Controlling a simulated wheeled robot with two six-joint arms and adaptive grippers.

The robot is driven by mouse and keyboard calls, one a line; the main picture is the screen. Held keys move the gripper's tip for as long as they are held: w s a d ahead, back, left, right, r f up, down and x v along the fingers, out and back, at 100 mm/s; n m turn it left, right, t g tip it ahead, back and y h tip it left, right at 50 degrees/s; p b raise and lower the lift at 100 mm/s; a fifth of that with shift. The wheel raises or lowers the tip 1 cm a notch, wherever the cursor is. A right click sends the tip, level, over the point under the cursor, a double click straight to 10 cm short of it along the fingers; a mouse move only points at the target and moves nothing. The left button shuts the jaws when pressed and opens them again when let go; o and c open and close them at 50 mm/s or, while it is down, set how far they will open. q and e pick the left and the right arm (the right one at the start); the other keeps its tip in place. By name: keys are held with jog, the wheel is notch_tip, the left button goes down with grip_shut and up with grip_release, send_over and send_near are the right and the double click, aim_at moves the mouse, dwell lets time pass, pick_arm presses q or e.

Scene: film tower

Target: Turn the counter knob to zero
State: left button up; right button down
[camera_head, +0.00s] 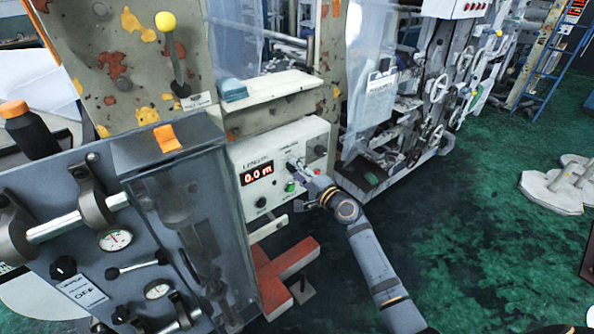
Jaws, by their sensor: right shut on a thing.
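The counter panel (240,157) is a pale box with a red digital display (257,172) that reads 0.0 m. My right arm comes in from the lower right, and my right gripper (301,170) is at the right part of the panel face. It is shut on the counter knob, which is mostly hidden by the fingers. My left gripper is not in view.
Another dark knob (320,151) is at upper right. A clear-sided box (168,165) stands left of the panel. Green floor (480,240) lies open at right.

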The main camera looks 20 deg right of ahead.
jog(key=c, duration=1)
grip_release()
jog(key=shift+s, duration=0.1)
jog(key=v, duration=1.1)
jog(key=shift+s+d, duration=0.15)
jog(key=shift+s, duration=0.25)
